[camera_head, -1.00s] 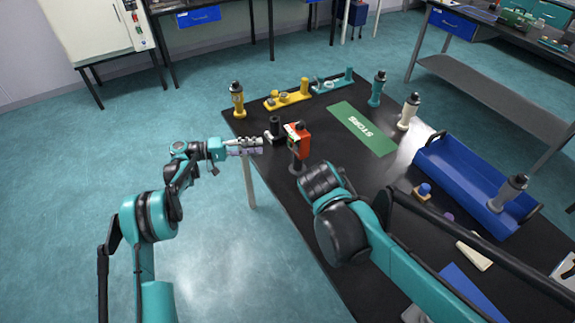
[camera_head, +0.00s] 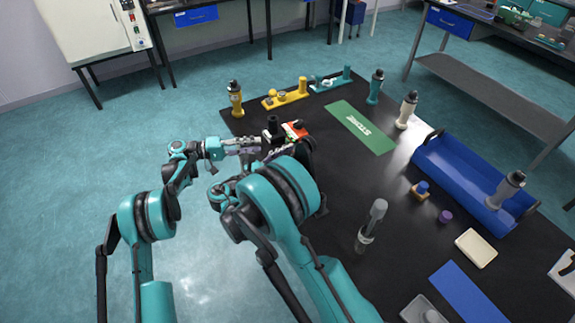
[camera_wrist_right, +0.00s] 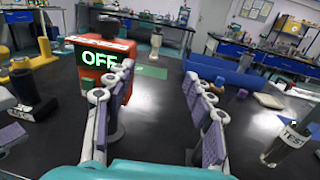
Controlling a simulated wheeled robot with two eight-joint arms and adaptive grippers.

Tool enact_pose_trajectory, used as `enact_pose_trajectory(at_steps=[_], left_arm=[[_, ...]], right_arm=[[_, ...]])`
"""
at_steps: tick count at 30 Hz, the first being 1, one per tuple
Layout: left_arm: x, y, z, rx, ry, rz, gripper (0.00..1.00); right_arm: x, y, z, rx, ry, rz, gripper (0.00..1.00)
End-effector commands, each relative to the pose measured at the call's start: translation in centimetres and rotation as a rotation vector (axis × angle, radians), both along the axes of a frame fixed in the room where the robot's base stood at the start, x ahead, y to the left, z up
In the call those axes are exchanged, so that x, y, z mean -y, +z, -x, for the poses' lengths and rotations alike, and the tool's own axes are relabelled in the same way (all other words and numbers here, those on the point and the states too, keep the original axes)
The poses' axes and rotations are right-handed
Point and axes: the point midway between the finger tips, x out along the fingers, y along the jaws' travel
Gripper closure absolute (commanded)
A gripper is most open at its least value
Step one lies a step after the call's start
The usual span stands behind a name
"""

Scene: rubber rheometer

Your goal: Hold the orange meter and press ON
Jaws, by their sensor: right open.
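The orange meter (camera_head: 297,129) stands upright near the table's left edge in the head view, its lower part hidden by my right arm. In the right wrist view the meter (camera_wrist_right: 122,88) shows a lit display reading OFF. My right gripper (camera_wrist_right: 160,76) is open and empty; the meter is just beyond and left of its left finger, not between the fingers. My left gripper (camera_head: 258,145) is at the table's left edge, just left of the meter and apart from it; its opening is too small to judge.
A black-topped piece (camera_head: 273,125) stands beside the meter. A green STORE mat (camera_head: 352,122), a blue tray (camera_head: 440,165) and several upright handled tools, including a grey one (camera_head: 371,225), are on the black table. The table between mat and grey tool is clear.

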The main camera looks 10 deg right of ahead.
Motion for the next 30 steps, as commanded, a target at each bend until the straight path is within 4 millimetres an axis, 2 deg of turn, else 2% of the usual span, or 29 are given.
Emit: enact_pose_trajectory(at_steps=[4, 9, 14, 20, 30], left_arm=[[0.0, 0.0, 0.0, 0.0, 0.0, 0.0, 0.66], [0.0, 0.0, 0.0, 0.0, 0.0, 0.0, 0.66], [0.0, 0.0, 0.0, 0.0, 0.0, 0.0, 0.66], [0.0, 0.0, 0.0, 0.0, 0.0, 0.0, 0.66], [0.0, 0.0, 0.0, 0.0, 0.0, 0.0, 0.66]], right_arm=[[-1.1, -4.1, -2.4, -0.036, -0.002, 0.076, 0.47], [-0.5, -9.2, -6.0, -0.046, 0.02, 0.056, 0.47], [0.3, -12.4, -8.3, -0.042, 0.04, 0.019, 0.47], [1.6, -13.5, -9.5, -0.039, 0.047, 0.005, 0.47], [6.2, -13.5, -11.6, -0.039, 0.046, 0.004, 0.47]])
